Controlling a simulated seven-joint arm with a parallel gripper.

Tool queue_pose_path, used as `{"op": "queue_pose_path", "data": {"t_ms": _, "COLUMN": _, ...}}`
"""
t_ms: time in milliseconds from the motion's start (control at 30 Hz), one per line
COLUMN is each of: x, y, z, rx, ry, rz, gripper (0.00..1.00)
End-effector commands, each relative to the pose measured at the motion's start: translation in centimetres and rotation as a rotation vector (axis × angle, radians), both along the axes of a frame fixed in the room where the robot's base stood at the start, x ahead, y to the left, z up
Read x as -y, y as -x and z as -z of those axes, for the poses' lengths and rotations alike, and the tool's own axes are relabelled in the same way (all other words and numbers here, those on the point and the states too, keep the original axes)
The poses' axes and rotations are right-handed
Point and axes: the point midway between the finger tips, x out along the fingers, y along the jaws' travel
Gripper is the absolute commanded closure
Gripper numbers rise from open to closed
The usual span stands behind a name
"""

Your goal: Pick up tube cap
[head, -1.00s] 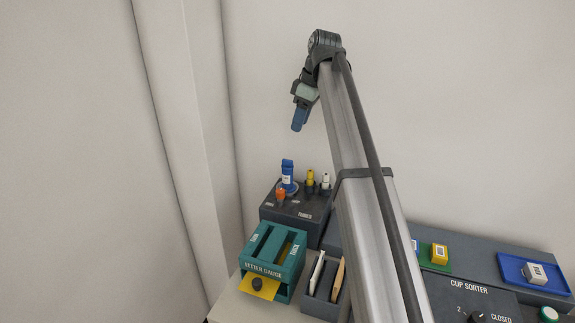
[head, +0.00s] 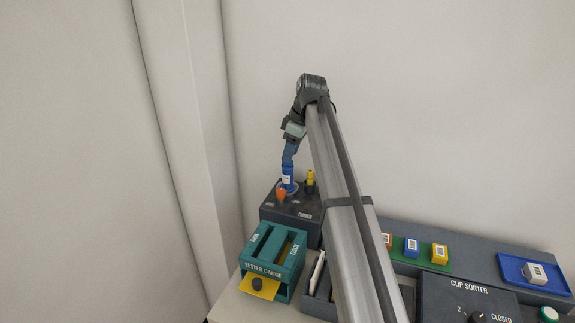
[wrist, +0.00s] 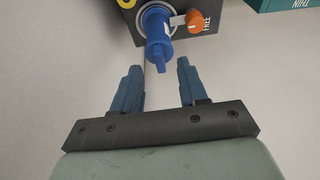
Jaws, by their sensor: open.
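A blue tube (head: 287,180) with a white label stands upright in the dark tubes block (head: 302,212). Its blue cap (wrist: 160,57) has a narrow fin on top and shows in the wrist view. My gripper (wrist: 159,67) is open, with its two blue fingers on either side of the cap's fin in the picture. Nothing is held between them. In the head view my gripper (head: 289,162) is just above the tube's top and covers part of the cap. I cannot tell whether the fingers touch the cap.
A small orange piece (head: 281,194) sits in front of the blue tube, and a yellow tube (head: 310,178) stands to its right. My arm crosses the right side of the block. A wall is close behind.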

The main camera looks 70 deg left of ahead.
Motion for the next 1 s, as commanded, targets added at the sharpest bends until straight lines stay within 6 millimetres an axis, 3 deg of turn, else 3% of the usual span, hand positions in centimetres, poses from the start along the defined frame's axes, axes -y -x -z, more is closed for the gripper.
{"op": "queue_pose_path", "data": {"t_ms": 200, "x": -0.4, "y": 0.5, "z": 2.4, "rx": 0.000, "ry": 0.000, "rz": 0.000, "gripper": 0.57}}
{"op": "queue_pose_path", "data": {"t_ms": 433, "x": -0.5, "y": 0.5, "z": 2.5, "rx": 0.000, "ry": 0.000, "rz": 0.000, "gripper": 0.57}}
{"op": "queue_pose_path", "data": {"t_ms": 867, "x": -0.5, "y": 0.5, "z": 2.5, "rx": 0.000, "ry": 0.000, "rz": 0.000, "gripper": 0.99}}
{"op": "queue_pose_path", "data": {"t_ms": 1000, "x": -0.5, "y": 0.5, "z": 2.5, "rx": 0.001, "ry": 0.001, "rz": 0.000, "gripper": 1.00}}
